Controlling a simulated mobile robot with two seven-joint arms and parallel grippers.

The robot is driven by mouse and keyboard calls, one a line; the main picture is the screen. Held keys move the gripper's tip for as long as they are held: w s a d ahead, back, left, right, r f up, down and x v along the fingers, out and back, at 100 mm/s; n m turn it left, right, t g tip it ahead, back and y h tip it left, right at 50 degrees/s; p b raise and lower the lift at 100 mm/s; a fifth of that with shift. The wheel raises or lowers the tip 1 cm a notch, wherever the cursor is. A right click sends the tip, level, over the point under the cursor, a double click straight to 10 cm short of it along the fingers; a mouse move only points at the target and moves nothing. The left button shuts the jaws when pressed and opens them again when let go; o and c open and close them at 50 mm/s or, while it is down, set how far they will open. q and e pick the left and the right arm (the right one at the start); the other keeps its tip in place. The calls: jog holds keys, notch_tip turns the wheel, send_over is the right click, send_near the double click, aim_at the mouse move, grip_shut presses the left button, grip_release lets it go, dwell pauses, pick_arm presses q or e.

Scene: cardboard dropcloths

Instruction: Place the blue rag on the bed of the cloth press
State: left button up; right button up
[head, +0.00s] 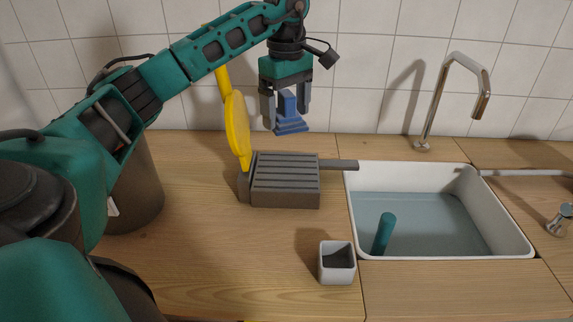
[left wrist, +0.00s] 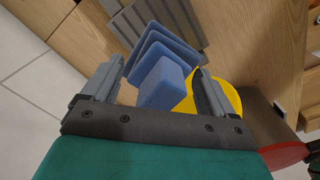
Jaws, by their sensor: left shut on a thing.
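The blue rag (head: 290,125), a stepped folded shape, hangs between the fingers of my left gripper (head: 286,114), which is shut on it. In the left wrist view the rag (left wrist: 165,82) sits between both fingers. The cloth press has a grey slatted bed (head: 285,182) on the counter and a round yellow upper part (head: 237,130) standing raised at its left side. My gripper holds the rag in the air above the far side of the bed, apart from it. The bed (left wrist: 185,15) is partly hidden behind the rag in the left wrist view. My right gripper is not seen.
A grey handle (head: 340,165) reaches from the press toward the white sink (head: 350,215). A teal stick (head: 383,234) stands in the sink. A small white cup (head: 337,265) stands in front of the press. A dark brown bin (head: 138,190) is at the left. The tap (head: 440,100) rises behind the sink.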

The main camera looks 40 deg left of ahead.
pick_arm(q)
notch_tip(320, 180, down, 12)
jog(key=shift+r+b, duration=0.15)
jog(key=shift+b, duration=0.15)
jog(key=o, duration=0.5)
jog(key=shift+o, duration=0.2)
notch_tip(320, 180, up, 12)
jog(key=shift+r+p, duration=0.1)
jog(key=shift+p, duration=0.3)
dwell(0.5)
